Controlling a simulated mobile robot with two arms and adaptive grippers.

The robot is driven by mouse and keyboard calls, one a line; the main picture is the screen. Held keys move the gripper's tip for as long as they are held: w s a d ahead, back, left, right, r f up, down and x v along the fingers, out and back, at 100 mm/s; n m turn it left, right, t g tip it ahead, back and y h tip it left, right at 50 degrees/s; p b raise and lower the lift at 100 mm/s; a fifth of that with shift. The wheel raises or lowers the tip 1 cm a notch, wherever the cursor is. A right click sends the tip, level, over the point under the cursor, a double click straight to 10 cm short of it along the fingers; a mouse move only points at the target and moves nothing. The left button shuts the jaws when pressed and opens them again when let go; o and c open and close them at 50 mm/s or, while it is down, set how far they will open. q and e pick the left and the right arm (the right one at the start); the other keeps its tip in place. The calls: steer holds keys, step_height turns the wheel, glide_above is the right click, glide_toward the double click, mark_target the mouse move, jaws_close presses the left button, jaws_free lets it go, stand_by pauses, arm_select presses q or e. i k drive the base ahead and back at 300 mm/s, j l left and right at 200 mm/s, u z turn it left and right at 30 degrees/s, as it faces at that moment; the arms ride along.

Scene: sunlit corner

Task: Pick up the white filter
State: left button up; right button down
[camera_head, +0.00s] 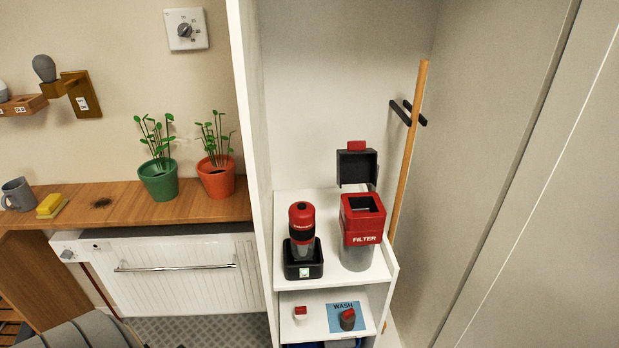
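A small white filter (299,316) with a red top stands on the left of the lower shelf of a white shelf unit (390,262). Beside it, a dark grey filter (347,320) with a red top sits on a blue mat (335,309) marked WASH. Neither of my grippers shows in the head view, so their state cannot be seen.
On the top shelf stand a red and black handheld device (301,222) in a black base (303,265) and a red FILTER bin (361,223) with its lid raised. The unit stands in a narrow alcove with a white side panel (247,120) and a wooden pole (408,160).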

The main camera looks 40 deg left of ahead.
mark_target(300, 315)
steer(key=u, duration=1.25)
